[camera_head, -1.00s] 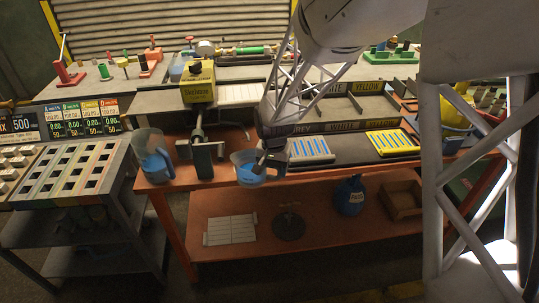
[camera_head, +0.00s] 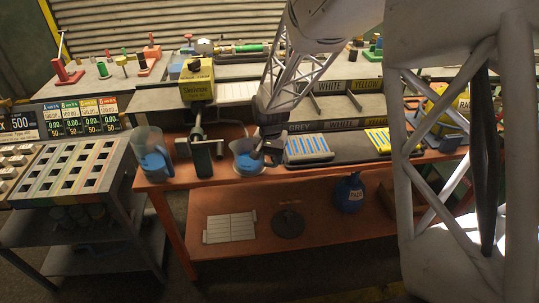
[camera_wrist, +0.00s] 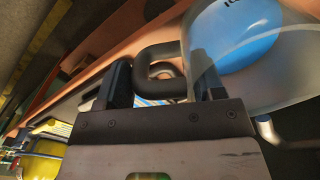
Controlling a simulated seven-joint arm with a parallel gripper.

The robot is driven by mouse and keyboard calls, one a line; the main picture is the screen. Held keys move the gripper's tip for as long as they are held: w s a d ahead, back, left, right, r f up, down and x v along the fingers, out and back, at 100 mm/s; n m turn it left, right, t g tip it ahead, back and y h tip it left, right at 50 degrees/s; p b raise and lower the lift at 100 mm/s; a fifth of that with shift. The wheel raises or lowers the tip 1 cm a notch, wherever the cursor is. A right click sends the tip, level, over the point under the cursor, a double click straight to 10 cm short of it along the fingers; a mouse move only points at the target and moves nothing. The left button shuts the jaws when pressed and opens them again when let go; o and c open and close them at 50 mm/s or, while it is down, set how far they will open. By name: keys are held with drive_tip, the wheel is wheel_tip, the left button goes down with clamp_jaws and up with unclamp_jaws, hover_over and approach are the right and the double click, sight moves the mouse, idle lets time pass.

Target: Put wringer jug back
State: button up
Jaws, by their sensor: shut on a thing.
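A clear jug with blue inside (camera_head: 240,148) is near the front edge of the orange bench, right of a green wringer-like stand (camera_head: 202,160). My gripper (camera_head: 270,152) is at its right side. In the wrist view my gripper (camera_wrist: 165,88) is shut on the jug's dark handle (camera_wrist: 158,52), and the clear jug wall (camera_wrist: 225,75) with a blue patch fills the upper right. The jug looks roughly upright. I cannot tell whether its base touches the bench. A second, similar jug (camera_head: 150,150) stands left of the green stand.
A yellow box (camera_head: 197,83) stands behind the green stand. Blue-striped (camera_head: 308,148) and yellow-striped pads (camera_head: 388,140) lie to the right, before labelled bins. A grey cart (camera_head: 75,175) is at left. The lower shelf holds a blue bottle (camera_head: 349,193) and a white panel (camera_head: 231,228).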

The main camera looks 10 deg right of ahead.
drive_tip(key=shift+w, duration=1.05)
drive_tip(key=shift+w+f, duration=0.1)
drive_tip(key=shift+f, duration=0.65)
drive_tip(key=shift+f, duration=0.15)
drive_tip(key=o, duration=1.4)
drive_tip(key=shift+c, duration=0.2)
wheel_tip(320, 180, up, 12)
